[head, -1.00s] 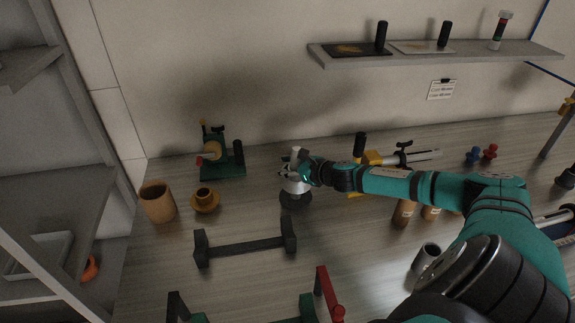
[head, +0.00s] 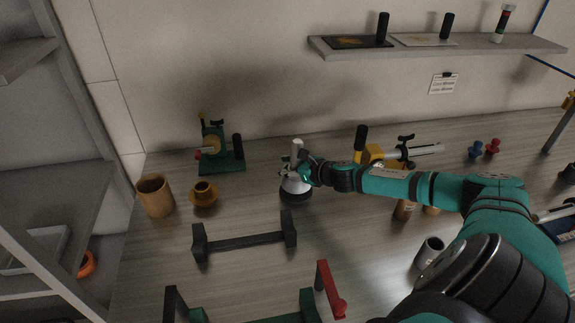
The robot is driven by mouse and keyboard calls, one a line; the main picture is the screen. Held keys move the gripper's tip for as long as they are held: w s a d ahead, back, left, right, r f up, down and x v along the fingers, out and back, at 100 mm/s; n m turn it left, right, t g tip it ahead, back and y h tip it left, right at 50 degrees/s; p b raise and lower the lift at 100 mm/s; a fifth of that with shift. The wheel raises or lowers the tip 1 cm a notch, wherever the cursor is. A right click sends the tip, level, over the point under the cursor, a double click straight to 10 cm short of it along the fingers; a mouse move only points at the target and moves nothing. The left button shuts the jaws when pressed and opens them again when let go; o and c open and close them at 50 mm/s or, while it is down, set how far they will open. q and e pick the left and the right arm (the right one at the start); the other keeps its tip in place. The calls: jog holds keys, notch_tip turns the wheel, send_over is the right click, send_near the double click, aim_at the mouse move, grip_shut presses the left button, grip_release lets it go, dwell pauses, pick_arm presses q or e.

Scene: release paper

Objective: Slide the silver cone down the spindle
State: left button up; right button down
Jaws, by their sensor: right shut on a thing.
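The silver cone (head: 295,185) stands upright near the middle of the bench, low over a dark round base (head: 297,198). A pale post (head: 297,146), which looks like the top of the spindle, rises above it. My right gripper (head: 291,172) reaches in from the right and is shut on the cone at its upper part. The fingers partly hide the cone's top and the post. I cannot tell whether the cone touches the base. My left gripper is not in view.
A dark cradle (head: 245,242) stands in front of the cone. A wooden cup (head: 155,196), a small brown pot (head: 204,193) and a green device (head: 221,153) stand to the left. A yellow-and-black clamp (head: 373,153) is behind my right arm. A shelf (head: 440,53) hangs on the wall.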

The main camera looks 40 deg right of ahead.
jog(key=shift+f+b, duration=1.1)
jog(key=shift+f, duration=0.3)
jog(key=c, duration=0.8)
grip_release()
jog(key=shift+c, duration=0.2)
jog(key=shift+s, duration=0.1)
jog(key=shift+v, duration=5.85)
